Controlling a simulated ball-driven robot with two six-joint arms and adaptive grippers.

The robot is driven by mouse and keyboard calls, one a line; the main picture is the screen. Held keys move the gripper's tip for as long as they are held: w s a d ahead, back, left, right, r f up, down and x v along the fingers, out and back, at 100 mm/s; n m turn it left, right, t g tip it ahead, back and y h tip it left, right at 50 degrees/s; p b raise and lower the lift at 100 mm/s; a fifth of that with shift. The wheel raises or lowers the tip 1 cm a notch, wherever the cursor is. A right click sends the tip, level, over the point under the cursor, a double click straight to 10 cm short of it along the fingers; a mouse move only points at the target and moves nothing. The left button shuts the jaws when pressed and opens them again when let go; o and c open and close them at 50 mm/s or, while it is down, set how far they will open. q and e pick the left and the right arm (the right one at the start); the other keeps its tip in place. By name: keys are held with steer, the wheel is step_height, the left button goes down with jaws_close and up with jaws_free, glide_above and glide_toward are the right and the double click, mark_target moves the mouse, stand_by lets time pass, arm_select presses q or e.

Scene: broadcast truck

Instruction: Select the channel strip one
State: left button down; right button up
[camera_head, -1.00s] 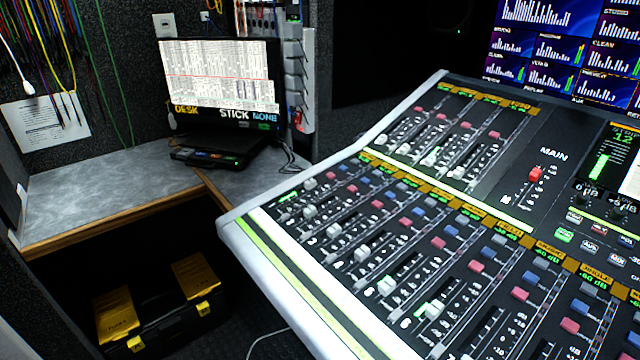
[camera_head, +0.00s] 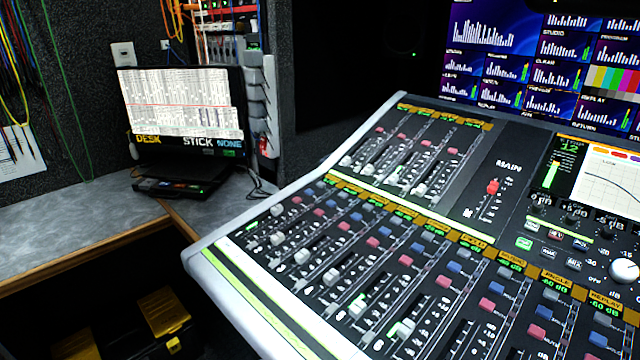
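The mixing console (camera_head: 225,275) fills the lower right of the head view, tilted toward me. Its channel strips run in a row along the lower bank, each with a pale fader and small grey, blue and red buttons under an orange label. The strip numbers are too small to read. The main section has a red fader (camera_head: 493,186). Neither of my grippers is in view.
A monitor (camera_head: 180,112) reading DESK, STICK and NONE stands on the grey side desk (camera_head: 70,225), left of the console. Video screens (camera_head: 560,60) stand behind the console. A black case with yellow parts (camera_head: 165,312) lies under the desk. Cables hang at the far left.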

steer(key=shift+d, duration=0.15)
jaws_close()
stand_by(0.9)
